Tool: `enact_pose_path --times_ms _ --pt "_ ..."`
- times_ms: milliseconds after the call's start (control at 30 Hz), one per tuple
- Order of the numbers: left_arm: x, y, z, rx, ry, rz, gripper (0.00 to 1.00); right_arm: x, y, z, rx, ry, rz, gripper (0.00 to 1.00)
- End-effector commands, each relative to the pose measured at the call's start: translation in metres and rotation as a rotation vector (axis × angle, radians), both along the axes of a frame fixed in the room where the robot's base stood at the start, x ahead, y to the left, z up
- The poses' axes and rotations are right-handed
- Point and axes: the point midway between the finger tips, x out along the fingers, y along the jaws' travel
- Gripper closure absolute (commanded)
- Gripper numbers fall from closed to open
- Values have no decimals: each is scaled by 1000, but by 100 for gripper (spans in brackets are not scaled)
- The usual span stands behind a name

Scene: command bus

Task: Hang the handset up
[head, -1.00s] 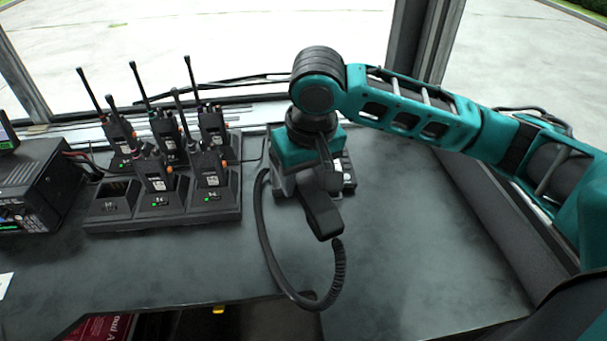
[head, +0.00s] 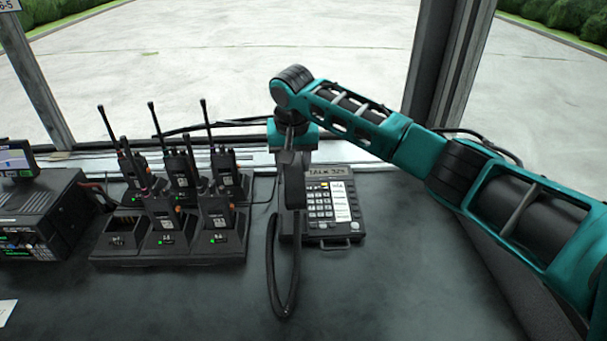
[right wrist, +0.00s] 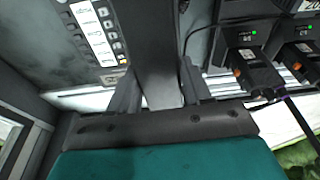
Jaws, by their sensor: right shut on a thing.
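The black handset (head: 294,188) is in my right gripper (head: 292,165), upright in the head view, over the left side of the desk phone. In the right wrist view the handset (right wrist: 158,60) runs between the two fingers, which are shut on it. The desk phone (head: 335,204) has a keypad and a label at its top; its left part, where a cradle may be, is hidden behind the handset and gripper. A dark cord (head: 272,275) loops down from the handset over the desk. I cannot tell whether the handset touches the phone. My left gripper is not in view.
A charging rack (head: 170,255) with several handheld radios stands left of the phone, their antennas upright. A black radio unit (head: 45,215) sits at the far left. The windscreen ledge is behind. The desk (head: 400,280) is clear in front and to the right.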

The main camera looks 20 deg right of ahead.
Motion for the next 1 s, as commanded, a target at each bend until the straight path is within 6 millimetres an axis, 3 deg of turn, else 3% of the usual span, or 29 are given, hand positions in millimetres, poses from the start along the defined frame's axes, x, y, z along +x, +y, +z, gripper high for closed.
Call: enact_pose_path --times_ms 100,300,700,1000 --pt "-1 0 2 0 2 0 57 16 -1 -1 0 -5 -21 93" --pt "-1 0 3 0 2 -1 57 28 -3 -5 -2 -13 -38 93" --pt "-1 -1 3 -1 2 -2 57 28 -3 -32 -3 -13 -39 93" --pt "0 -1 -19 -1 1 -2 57 28 -3 -63 -2 -13 -40 93"
